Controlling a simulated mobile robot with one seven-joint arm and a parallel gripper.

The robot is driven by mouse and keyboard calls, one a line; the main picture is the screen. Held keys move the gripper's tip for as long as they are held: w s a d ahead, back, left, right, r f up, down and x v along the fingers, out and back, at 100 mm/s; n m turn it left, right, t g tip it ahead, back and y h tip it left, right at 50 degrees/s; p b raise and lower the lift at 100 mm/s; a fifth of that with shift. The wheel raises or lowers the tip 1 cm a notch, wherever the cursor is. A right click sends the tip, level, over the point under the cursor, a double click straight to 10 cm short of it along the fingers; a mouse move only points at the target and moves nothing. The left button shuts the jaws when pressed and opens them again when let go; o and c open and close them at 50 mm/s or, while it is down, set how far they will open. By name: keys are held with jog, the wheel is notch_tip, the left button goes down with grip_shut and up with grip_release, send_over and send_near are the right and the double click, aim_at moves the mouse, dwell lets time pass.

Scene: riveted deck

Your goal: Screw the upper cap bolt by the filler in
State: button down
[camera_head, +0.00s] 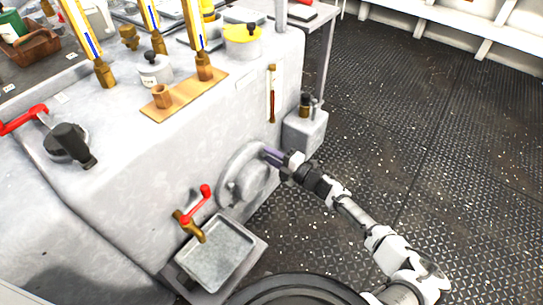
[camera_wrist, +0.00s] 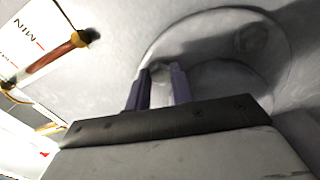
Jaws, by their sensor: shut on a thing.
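A round grey cover (camera_head: 258,180) sits on the side of the grey machine housing; it also shows in the wrist view (camera_wrist: 215,50). My gripper (camera_head: 270,154) reaches the cover's upper right edge. In the wrist view, its purple fingers (camera_wrist: 158,78) are shut on a small pale grey piece, the upper cap bolt (camera_wrist: 160,72), at the cover's rim. The fingers hide most of the bolt, so how deep it sits cannot be told. A rounded knob (camera_wrist: 251,38) stands on the cover, apart from the fingers.
A sight gauge (camera_head: 271,93) is above. A red-handled tap (camera_head: 195,207) and square tray (camera_head: 215,253) are at lower left. The deck at right is clear.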

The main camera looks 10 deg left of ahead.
jog(key=shift+d, duration=0.1)
jog(key=c, duration=1.5)
grip_release()
jog(key=p+v, duration=0.1)
jog(key=v, duration=1.3)
jog(key=shift+f, duration=0.1)
